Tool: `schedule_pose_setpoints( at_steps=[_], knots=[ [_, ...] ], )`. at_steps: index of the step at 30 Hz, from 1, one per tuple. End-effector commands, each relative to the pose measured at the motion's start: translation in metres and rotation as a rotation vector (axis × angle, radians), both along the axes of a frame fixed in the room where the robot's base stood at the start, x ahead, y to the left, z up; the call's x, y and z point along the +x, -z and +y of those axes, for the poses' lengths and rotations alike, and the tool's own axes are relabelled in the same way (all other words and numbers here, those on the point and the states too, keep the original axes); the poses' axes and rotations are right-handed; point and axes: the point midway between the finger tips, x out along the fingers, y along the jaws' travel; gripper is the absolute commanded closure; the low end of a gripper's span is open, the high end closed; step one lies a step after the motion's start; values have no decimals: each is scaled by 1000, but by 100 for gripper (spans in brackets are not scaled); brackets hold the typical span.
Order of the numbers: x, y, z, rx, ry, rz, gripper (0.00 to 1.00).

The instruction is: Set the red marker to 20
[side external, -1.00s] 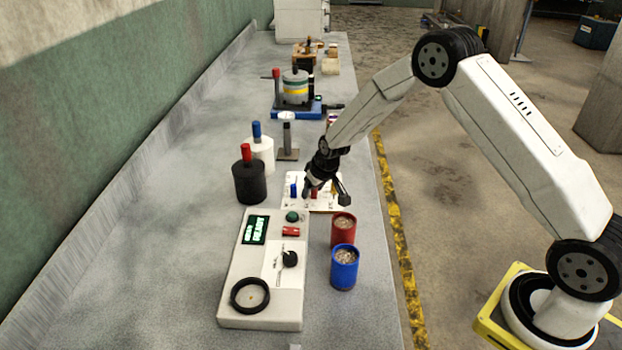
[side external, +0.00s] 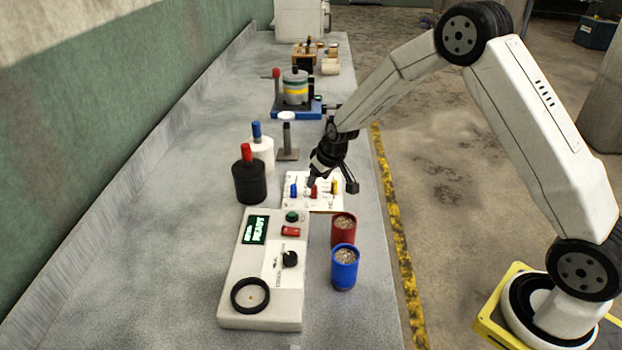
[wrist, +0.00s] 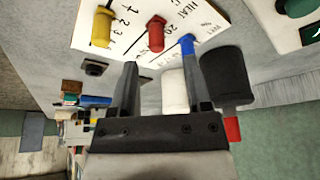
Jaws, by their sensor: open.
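The white board (side external: 325,205) lies on the bench and carries a blue marker (side external: 293,190), a red marker (side external: 314,192) and a yellow marker (side external: 334,186). In the wrist view, the red marker (wrist: 156,32) stands between the yellow marker (wrist: 102,26) and the blue marker (wrist: 187,44). Printed scale lines and figures run beside them; a "20" seems to be printed near the red marker, but its exact setting is unclear. My gripper (wrist: 159,70) is open and empty, its fingers pointing toward the board, with the red marker ahead of the gap between them.
A control box (side external: 265,270) with a lit display stands in front of the board. A red cup (side external: 343,229) and a blue cup (side external: 344,267) hold grain beside it. A black bottle (side external: 249,183) and a white bottle (side external: 261,154) stand left of the board. The left bench area is clear.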

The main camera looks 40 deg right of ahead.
Motion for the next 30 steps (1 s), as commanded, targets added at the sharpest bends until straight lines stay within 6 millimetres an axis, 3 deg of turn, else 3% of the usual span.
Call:
schedule_pose_setpoints(
  at_steps=[8,23,30],
  knots=[
    [-8,-21,0,0,0,-1,38],
    [-11,-24,1,0,0,1,38],
    [-27,-34,6,1,-2,11,38]
  ],
)
